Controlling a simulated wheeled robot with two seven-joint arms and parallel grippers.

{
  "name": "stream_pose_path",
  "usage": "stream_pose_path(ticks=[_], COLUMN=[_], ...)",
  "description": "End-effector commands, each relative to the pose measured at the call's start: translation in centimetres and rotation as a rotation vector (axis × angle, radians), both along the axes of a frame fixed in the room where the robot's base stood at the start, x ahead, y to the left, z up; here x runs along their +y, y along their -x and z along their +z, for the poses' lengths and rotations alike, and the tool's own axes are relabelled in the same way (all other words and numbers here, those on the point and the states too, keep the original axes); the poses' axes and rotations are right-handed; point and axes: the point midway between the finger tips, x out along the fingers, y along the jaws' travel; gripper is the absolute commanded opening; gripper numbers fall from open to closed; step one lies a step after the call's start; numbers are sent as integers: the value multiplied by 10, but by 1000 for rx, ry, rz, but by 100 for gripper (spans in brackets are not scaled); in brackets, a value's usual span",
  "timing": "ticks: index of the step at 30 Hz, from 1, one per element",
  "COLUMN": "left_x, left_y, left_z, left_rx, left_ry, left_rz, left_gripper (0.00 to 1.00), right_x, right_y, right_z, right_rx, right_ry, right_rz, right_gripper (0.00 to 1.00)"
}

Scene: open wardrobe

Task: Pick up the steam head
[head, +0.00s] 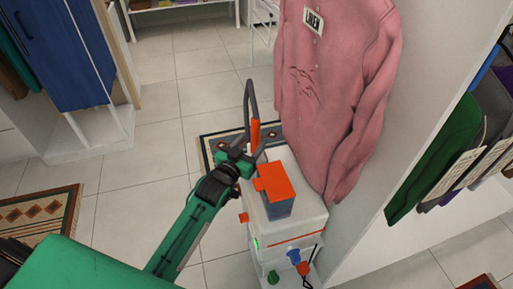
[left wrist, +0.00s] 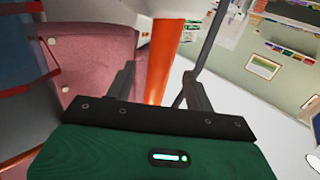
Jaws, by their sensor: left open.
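The steam head seems to be the orange upright piece (head: 255,133) above the back of the white steamer (head: 304,228), beside a dark curved hose or pole (head: 248,97). My left gripper (head: 249,150) is open right at its lower part. In the left wrist view, the orange piece (left wrist: 163,55) shows between my two open fingers (left wrist: 160,88), with the dark pole (left wrist: 210,38) near the right finger. I cannot tell whether a finger touches it. The steamer carries a dark tank with an orange lid (head: 277,181). My right gripper is not in view.
A pink shirt (head: 325,85) hangs close to the right of the steamer, in front of a white wardrobe panel (head: 425,75). Several garments (head: 440,155) hang further right. The tiled floor (head: 170,110) to the left is mostly clear, with a patterned rug (head: 50,212).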

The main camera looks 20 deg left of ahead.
Motion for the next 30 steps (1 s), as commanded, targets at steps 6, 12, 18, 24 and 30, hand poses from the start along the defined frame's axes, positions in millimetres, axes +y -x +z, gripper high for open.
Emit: stream_pose_path(ticks=[6,12,18,24,30], left_x=[-3,-8,-12,-12,-12], left_y=[-13,-39,-55,-55,-55], left_z=[0,-1,-3,-4,-4], left_rx=[1,0,1,0,0], left_ry=[0,0,0,0,0], left_rz=[0,1,0,0,0], left_gripper=[54,54,54,54,20], right_x=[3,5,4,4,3], right_y=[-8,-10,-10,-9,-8], right_z=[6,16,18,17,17], right_rx=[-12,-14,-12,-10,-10], right_ry=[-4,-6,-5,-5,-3], right_rz=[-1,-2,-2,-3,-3], right_gripper=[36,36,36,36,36])
